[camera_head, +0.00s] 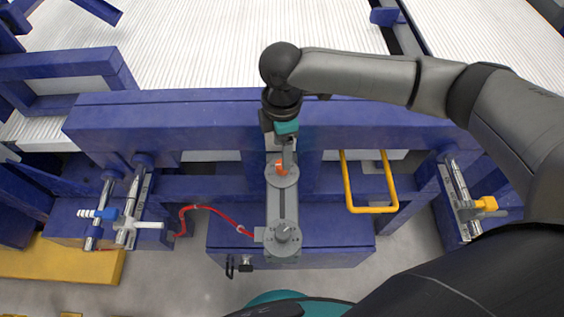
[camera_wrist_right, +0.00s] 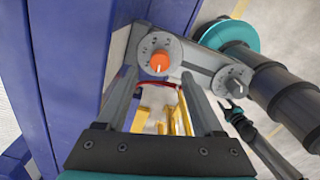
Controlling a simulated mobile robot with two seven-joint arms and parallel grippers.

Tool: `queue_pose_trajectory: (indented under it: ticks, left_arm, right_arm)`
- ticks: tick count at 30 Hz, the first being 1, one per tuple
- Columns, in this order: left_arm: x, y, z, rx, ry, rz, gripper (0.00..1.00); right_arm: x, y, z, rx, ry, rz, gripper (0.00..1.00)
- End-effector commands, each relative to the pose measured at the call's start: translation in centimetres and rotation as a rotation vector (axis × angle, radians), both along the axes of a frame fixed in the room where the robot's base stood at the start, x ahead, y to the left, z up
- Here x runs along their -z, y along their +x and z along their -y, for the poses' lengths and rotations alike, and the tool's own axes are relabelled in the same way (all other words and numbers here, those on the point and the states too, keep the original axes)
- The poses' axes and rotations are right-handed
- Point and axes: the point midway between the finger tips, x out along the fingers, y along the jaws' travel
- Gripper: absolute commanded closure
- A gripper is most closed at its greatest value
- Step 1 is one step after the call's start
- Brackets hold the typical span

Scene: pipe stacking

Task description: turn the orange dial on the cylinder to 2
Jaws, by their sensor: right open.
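The orange dial (camera_head: 282,168) sits on a round grey plate at the upper end of a grey upright unit, which I take as the cylinder (camera_head: 283,207). In the right wrist view the orange dial (camera_wrist_right: 160,61) shows as a knob on a marked disc; its numbers are too small to read. My right gripper (camera_head: 287,160) is open, just above the dial in the head view. In the right wrist view its fingertips (camera_wrist_right: 161,74) lie on either side of the knob; I cannot tell whether they touch it.
A second grey dial (camera_head: 283,232) sits at the lower end of the unit. A red hose (camera_head: 213,209) runs left. A yellow handle (camera_head: 369,209) stands right. Blue beams (camera_head: 180,124) frame the unit. Valves with white (camera_head: 148,224) and yellow (camera_head: 484,204) handles flank it.

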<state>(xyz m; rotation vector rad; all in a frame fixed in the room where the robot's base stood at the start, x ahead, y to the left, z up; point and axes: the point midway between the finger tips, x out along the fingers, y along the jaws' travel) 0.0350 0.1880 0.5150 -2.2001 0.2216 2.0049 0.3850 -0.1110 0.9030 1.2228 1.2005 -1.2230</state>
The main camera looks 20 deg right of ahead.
Motion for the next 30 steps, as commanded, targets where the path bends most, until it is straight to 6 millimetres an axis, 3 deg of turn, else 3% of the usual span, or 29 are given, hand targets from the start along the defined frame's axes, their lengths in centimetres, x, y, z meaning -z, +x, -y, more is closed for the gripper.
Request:
queue_pose_trajectory:
  ticks: [3, 9, 21, 30]
  left_arm:
    - [0.8, 0.0, 0.0, 0.0, 0.0, -0.001, 0.5]
    - [1.4, -0.1, 0.0, 0.0, 0.0, -0.001, 0.5]
    - [1.5, -0.1, -0.1, 0.0, 0.0, -0.002, 0.5]
    - [1.5, -0.1, -0.1, 0.0, 0.001, -0.002, 0.5]
  right_arm:
    - [2.6, -0.1, 0.0, 0.0, -0.002, -0.002, 0.31]
    - [5.0, 0.0, 0.0, 0.0, 0.0, -0.001, 0.31]
    - [5.6, 0.0, 0.0, -0.001, 0.0, 0.0, 0.31]
    - [5.6, 0.0, 0.0, -0.001, 0.0, 0.0, 0.65]
